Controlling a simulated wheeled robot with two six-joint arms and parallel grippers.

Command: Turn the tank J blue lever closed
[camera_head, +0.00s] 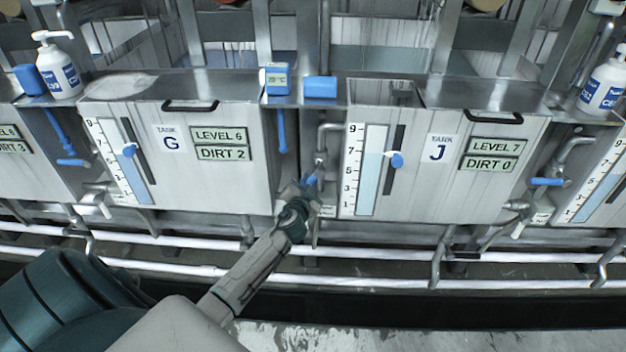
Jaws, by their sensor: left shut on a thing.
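Tank J (430,185) is a grey metal tank right of centre, with plates reading LEVEL 7 and DIRT 0 and a gauge with a blue marker (395,160). Its blue lever (312,181) sits on the pipework (322,150) at the tank's left side. My left gripper (308,190) reaches in from the lower left and is shut on this blue lever. The fingers partly hide the lever, so its exact angle is hard to tell. My right gripper is not in view.
Tank G (215,180) stands left, reading LEVEL 6 and DIRT 2. A separate long blue lever (282,130) hangs between the tanks. Another blue lever (547,181) is right of tank J. White pipes (400,283) run along below. Pump bottles (603,88) stand on the ledge.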

